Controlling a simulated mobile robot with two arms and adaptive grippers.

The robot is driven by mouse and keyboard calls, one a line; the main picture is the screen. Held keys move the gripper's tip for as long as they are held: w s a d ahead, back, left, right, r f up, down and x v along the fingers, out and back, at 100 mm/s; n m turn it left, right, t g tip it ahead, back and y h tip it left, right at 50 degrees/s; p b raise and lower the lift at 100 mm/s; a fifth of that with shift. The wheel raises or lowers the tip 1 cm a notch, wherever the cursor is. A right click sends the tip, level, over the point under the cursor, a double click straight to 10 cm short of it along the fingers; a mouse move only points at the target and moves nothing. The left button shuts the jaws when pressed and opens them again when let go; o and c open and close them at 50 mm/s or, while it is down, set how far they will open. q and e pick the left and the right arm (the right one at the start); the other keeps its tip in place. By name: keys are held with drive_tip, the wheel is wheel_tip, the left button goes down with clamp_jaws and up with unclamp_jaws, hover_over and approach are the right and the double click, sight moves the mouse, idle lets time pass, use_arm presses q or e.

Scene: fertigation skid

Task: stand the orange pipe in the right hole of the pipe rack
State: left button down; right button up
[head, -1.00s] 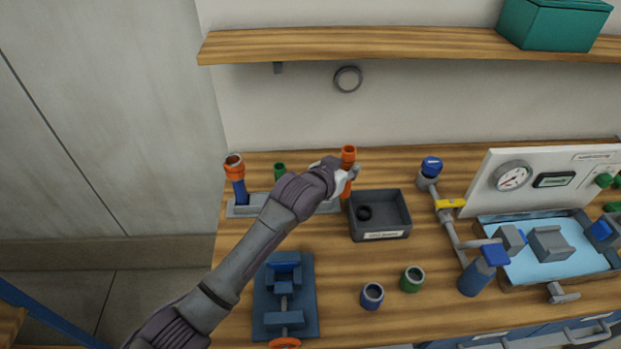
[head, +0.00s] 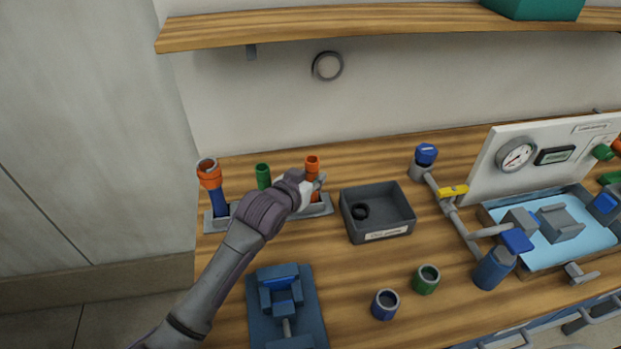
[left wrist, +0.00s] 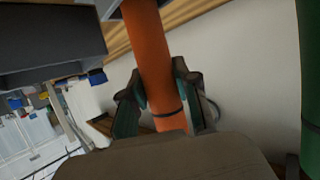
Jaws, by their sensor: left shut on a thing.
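The orange pipe (head: 312,164) is upright in my left gripper (head: 308,188), over the right end of the grey pipe rack (head: 320,209). In the left wrist view the two fingers (left wrist: 165,105) are closed around the orange pipe (left wrist: 152,55). My gripper hides part of the pipe, and I cannot tell whether its lower end is inside the right hole. A green pipe (head: 263,176) stands in the middle of the rack, and a blue pipe with an orange top (head: 213,185) stands at its left end. My right gripper is not in view.
A dark grey tray (head: 382,226) with a black ring in it stands just right of the rack. A blue fixture (head: 284,300) lies in front. Blue (head: 385,304) and green (head: 426,279) fittings stand front right. A wooden shelf (head: 390,26) runs above.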

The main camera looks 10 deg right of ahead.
use_arm(q)
drive_tip(key=shift+s, duration=0.1)
drive_tip(key=c, duration=1.3)
unclamp_jaws()
drive_tip(key=shift+f, duration=0.15)
drive_tip(key=o, duration=0.4)
drive_tip(key=shift+o, duration=0.2)
drive_tip(key=shift+r, duration=0.25)
drive_tip(key=shift+s+a, duration=0.15)
drive_tip(key=v, duration=1.1)
drive_tip(key=shift+r, duration=0.2)
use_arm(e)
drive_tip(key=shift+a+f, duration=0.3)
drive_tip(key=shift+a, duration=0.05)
use_arm(q)
drive_tip(key=shift+s+a, duration=0.1)
drive_tip(key=shift+s, duration=0.05)
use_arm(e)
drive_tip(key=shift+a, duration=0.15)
